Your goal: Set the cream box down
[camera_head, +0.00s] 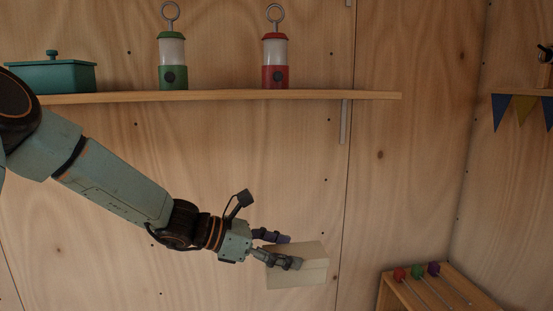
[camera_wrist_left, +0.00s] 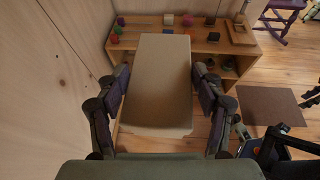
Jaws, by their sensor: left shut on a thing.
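The cream box (camera_head: 312,262) is held in the air in front of the plywood wall, below the shelf. My left gripper (camera_head: 284,252) comes in from the left and is shut on the box, with its fingers along the box's sides. In the left wrist view the box (camera_wrist_left: 158,85) lies between the two fingers of the left gripper (camera_wrist_left: 160,90) and covers part of the wooden unit beyond it. My right gripper cannot be made out.
A wall shelf (camera_head: 340,96) holds a teal lidded box (camera_head: 52,76), a green lantern (camera_head: 173,62) and a red lantern (camera_head: 275,62). A low wooden unit (camera_wrist_left: 240,46) bears several small coloured pieces. A brown mat (camera_wrist_left: 268,105) lies on the floor.

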